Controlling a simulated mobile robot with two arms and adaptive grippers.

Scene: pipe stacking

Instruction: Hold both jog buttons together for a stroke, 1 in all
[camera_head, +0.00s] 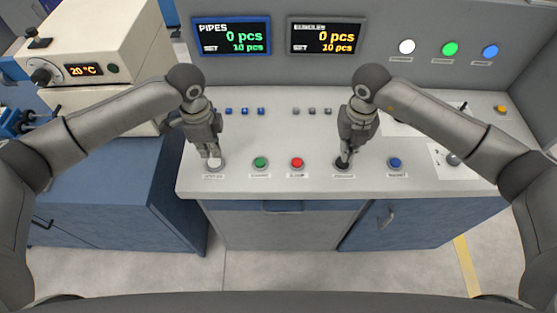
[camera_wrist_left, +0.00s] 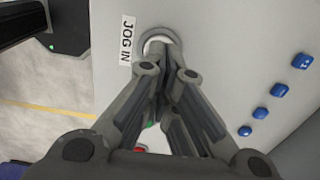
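A white jog button (camera_head: 215,165) sits at the left front of the grey console. In the left wrist view its pale round top and ring (camera_wrist_left: 156,40) show beside a label reading JOG IN. My left gripper (camera_head: 211,156) points down at it with fingers together, the tips (camera_wrist_left: 163,52) covering part of the button. A black button (camera_head: 341,164) sits further right on the front row, its label too small to read surely. My right gripper (camera_head: 346,155) points down over it, fingers together. I cannot tell whether either button is touched or pressed.
Between the grippers are a green button (camera_head: 260,162) and a red button (camera_head: 297,163); a blue button (camera_head: 395,163) is to the right. Two displays (camera_head: 231,36) (camera_head: 326,36) each read 0 pcs, set 10 pcs. White, green and blue lamps (camera_head: 449,48) are on the panel.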

